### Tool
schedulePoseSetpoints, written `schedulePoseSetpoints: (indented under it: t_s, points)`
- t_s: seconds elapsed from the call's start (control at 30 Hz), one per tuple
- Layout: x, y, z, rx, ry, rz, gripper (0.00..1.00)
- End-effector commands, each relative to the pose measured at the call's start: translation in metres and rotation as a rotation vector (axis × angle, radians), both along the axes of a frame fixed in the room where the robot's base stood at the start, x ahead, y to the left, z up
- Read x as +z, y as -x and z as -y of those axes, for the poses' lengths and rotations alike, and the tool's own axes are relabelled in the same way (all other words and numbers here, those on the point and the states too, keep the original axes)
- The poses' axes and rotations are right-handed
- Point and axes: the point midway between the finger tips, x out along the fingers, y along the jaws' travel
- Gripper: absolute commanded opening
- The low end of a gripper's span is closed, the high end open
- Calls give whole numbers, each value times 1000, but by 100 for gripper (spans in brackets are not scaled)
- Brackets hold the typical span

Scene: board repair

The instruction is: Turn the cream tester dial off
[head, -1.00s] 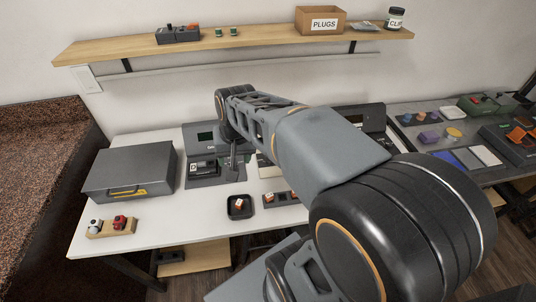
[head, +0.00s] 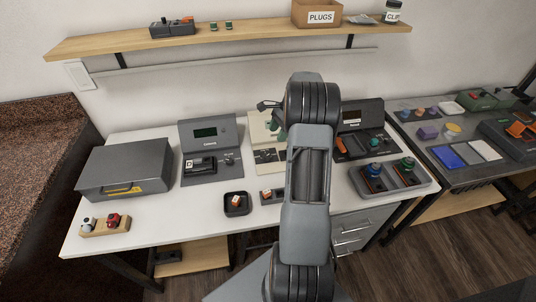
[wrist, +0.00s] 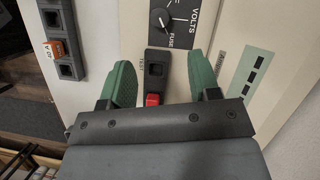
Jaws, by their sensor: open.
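The cream tester (head: 257,122) stands at the back of the white table, partly hidden behind my arm in the head view. In the wrist view its black dial (wrist: 160,20) is at the top edge, partly cut off, with a white pointer mark and the words VOLTS and FUSE beside it. My gripper (wrist: 160,62) has two green fingers spread apart with nothing between them. The fingers hang over the cream panel, on either side of a dark test slot (wrist: 156,68) and a red part (wrist: 153,100). The dial lies beyond the fingertips and looks untouched.
A grey tester (head: 210,145) stands left of the cream one, and another dark tester (head: 360,115) stands right. A grey case (head: 125,168), a small black tray (head: 237,204) and a fuse strip (wrist: 62,45) are nearby. A shelf (head: 200,38) runs above.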

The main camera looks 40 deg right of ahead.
Motion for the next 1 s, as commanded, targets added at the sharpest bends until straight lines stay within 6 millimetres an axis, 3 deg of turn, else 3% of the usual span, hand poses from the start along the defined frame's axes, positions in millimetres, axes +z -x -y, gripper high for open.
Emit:
schedulePoseSetpoints:
  t_s: [0.2,0.5,0.7,1.0]
  points:
    - [-41,-3,-18,4,-3,-3,56]
    - [-83,-6,-35,5,0,-1,56]
    - [-97,-8,-40,4,1,0,56]
    - [-101,-8,-42,4,1,0,56]
